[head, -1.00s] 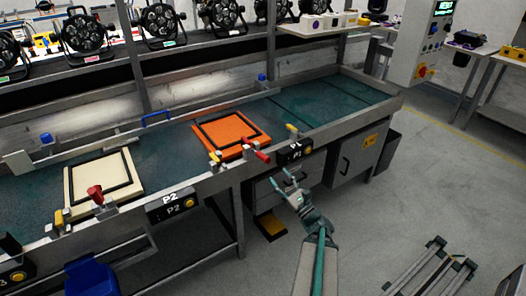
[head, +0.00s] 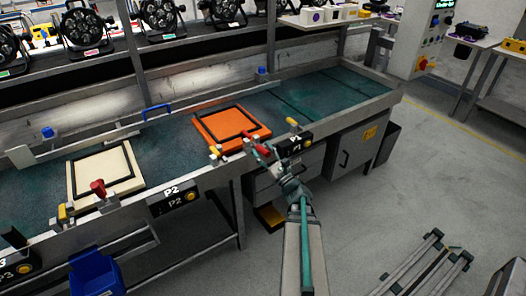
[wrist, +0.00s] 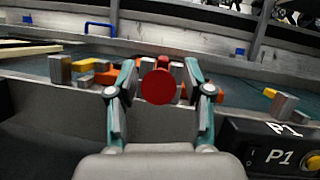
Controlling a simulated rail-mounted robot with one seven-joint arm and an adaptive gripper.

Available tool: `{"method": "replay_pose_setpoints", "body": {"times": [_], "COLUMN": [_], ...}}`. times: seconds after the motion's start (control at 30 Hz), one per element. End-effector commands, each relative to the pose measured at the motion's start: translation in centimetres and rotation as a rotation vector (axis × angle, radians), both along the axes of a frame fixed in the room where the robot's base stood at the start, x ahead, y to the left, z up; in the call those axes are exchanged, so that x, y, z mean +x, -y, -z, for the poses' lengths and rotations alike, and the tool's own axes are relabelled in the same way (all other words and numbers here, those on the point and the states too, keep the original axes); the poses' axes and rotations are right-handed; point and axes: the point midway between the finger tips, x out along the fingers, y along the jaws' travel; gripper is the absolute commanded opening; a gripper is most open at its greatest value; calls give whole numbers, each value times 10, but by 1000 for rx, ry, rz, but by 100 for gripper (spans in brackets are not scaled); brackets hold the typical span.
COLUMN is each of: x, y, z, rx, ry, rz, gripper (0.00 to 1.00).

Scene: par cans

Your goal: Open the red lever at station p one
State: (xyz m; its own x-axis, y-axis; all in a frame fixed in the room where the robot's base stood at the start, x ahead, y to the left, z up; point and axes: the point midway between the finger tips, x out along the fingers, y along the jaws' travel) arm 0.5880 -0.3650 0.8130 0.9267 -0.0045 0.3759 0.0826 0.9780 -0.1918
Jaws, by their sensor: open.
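The red lever (head: 263,149) at station P1 sits on the bench's front edge, just in front of the orange square plate (head: 205,132) with a black frame. In the wrist view the lever's round red end (wrist: 158,87) faces me, between my two fingers. My gripper (head: 263,153) is open at the lever in the head view, with its fingers around or just short of the red end. I cannot tell whether they touch it. The black P1 label box (wrist: 275,148) is right of my gripper in the wrist view.
Yellow-tipped clamps (head: 293,123) stand near the plate on the front edge. Station P2, with a cream plate (head: 103,173) and another red lever (head: 98,188), is to the left. A blue bin (head: 95,275) hangs below.

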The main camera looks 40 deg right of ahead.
Motion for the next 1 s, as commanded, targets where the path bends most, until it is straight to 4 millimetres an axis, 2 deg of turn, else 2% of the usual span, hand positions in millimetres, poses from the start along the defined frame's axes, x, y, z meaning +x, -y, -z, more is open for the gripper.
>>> {"method": "replay_pose_setpoints", "body": {"times": [0.13, 0.43, 0.77, 1.0], "x": [0, 0, 0, -4], "y": [0, 0, 1, 18], "z": [0, 0, 0, -8], "rx": [0, 0, 0, 5], "ry": [0, 0, -2, -48], "rz": [0, 0, 0, 11], "gripper": [49, 0, 0, 0]}}
